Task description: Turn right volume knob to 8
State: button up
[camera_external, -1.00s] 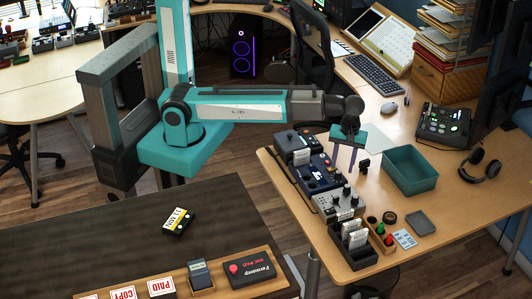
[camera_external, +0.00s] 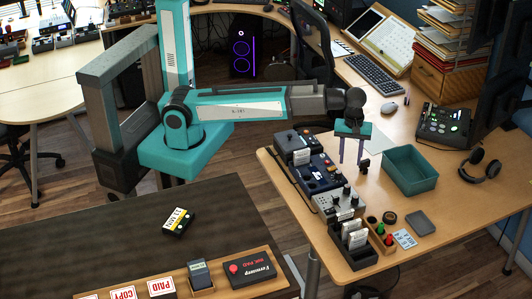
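My gripper (camera_external: 350,153) points down above the desk. Its two thin purple fingers are apart with nothing visible between them. Below it stand a dark blue control box (camera_external: 318,176) and, nearer the camera, a grey control box (camera_external: 327,202) with several dark knobs on top. A black knob (camera_external: 346,190) stands on the grey box's right side. The fingers appear above and behind these boxes and touch no knob that I can see. Labels and dial numbers are too small to read, so I cannot tell which knob is the right volume knob or its setting.
A green-teal bin (camera_external: 410,170) stands right of my gripper. A small black item (camera_external: 365,165) is close to the fingers. A card holder (camera_external: 355,236) and a small tray with red and green buttons (camera_external: 380,228) stand in front. Headphones (camera_external: 480,165) lie further right.

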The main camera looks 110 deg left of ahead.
aim_at(347, 186)
jog(key=shift+w+f+p, duration=0.15)
jog(key=shift+f+p, duration=1.1)
jog(key=shift+f, duration=5.15)
jog(key=shift+c, duration=0.4)
grip_shut()
